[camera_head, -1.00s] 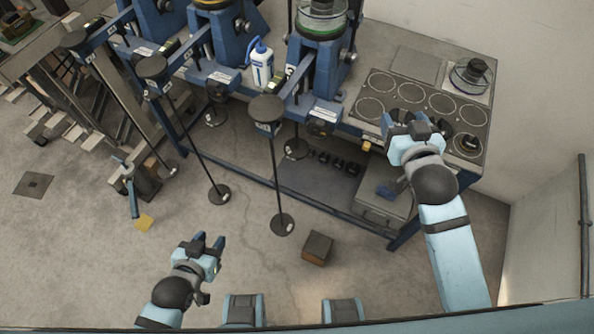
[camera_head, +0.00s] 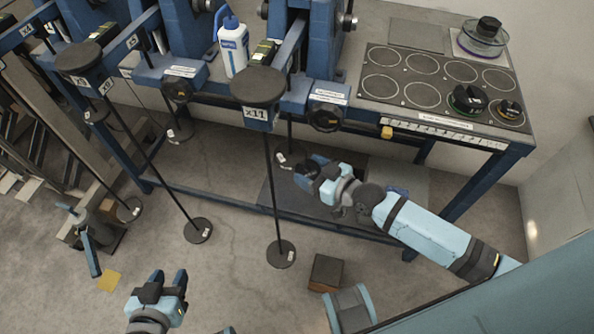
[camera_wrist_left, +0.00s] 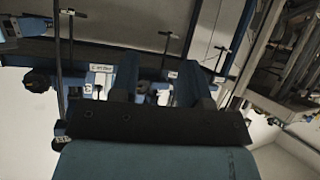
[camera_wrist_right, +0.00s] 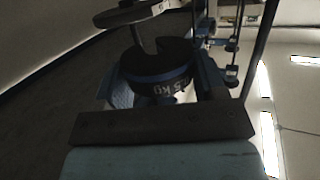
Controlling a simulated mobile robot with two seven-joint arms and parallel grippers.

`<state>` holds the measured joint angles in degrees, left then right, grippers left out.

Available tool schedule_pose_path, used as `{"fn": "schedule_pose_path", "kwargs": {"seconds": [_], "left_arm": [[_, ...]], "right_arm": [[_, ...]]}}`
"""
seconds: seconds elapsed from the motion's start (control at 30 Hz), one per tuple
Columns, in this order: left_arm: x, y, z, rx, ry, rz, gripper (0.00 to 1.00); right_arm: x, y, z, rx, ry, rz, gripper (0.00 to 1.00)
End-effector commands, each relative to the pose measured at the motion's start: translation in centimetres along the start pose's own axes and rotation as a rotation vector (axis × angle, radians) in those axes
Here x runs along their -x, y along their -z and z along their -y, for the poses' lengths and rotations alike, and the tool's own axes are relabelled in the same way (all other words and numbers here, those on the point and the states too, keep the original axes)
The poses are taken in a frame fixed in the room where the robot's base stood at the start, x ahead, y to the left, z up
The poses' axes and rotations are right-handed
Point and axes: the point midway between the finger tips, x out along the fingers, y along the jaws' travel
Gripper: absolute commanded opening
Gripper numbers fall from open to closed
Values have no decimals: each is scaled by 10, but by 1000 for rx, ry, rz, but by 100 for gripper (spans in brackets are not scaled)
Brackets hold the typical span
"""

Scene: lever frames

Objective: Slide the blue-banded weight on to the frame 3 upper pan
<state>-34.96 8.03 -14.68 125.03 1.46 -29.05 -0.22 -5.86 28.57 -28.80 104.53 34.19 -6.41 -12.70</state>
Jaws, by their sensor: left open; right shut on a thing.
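The blue-banded weight (camera_wrist_right: 157,78) is dark, slotted, marked in kg, and upside down in the right wrist picture. My right gripper (camera_head: 308,172) is shut on it, below the bench's front edge. A round pan (camera_wrist_right: 138,12) with a thin stem shows close beside the weight in the right wrist view. In the head view a small pan (camera_head: 285,161) on a short rod hangs just left of my right gripper, probably the frame 3 upper pan. I cannot tell whether the stem is inside the slot. My left gripper (camera_head: 160,286) is open and empty, low over the floor at left.
A large dark disc marked x11 (camera_head: 258,84) sits in front, its long rod running down to a low pan (camera_head: 281,254). Other rods hang to the left. A brown block (camera_head: 326,270) is on the floor.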

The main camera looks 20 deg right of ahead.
Motion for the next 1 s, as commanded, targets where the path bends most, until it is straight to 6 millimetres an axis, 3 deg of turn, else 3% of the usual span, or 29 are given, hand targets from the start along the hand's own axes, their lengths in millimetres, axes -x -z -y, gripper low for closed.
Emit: {"fn": "schedule_pose_path", "kwargs": {"seconds": [0.63,1.0], "left_arm": [[-4,-6,-6,15,-13,-18,43],[-2,2,-5,19,-18,-44,43]], "right_arm": [[-26,0,-12,0,1,-3,33],[-40,4,-18,1,2,-2,33]]}}
